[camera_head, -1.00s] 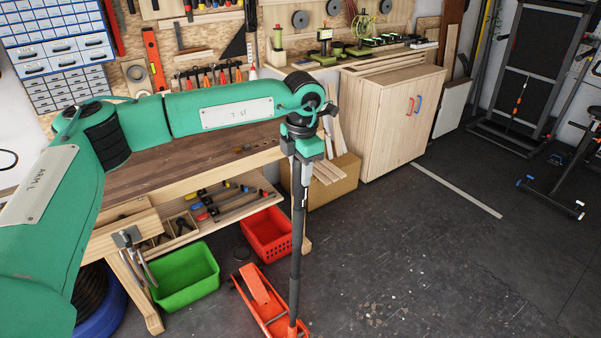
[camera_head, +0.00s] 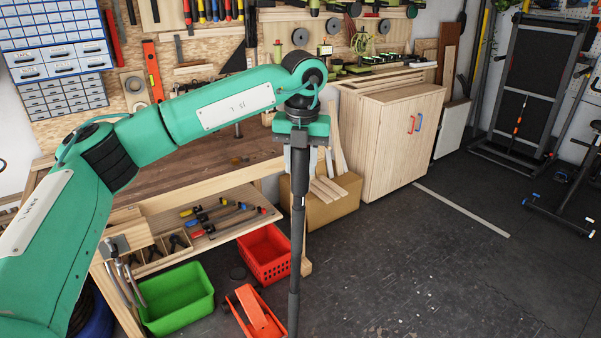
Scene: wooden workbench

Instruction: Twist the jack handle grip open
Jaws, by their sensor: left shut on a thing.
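The jack handle (camera_head: 297,230) is a long black pole standing nearly upright in the middle of the view. Its lower end runs out of the bottom of the picture. The orange floor jack (camera_head: 255,312) shows partly at the bottom, left of the pole. My left gripper (camera_head: 300,163) points down from the green arm and is shut on the top of the handle, the grip. The fingers hide most of the grip. My right gripper is not in view.
A wooden workbench (camera_head: 175,175) with a tool shelf stands behind and left. A green bin (camera_head: 178,300) and a red basket (camera_head: 265,253) sit on the floor beside the jack. A wooden cabinet (camera_head: 385,140) stands behind. The dark floor at right is open.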

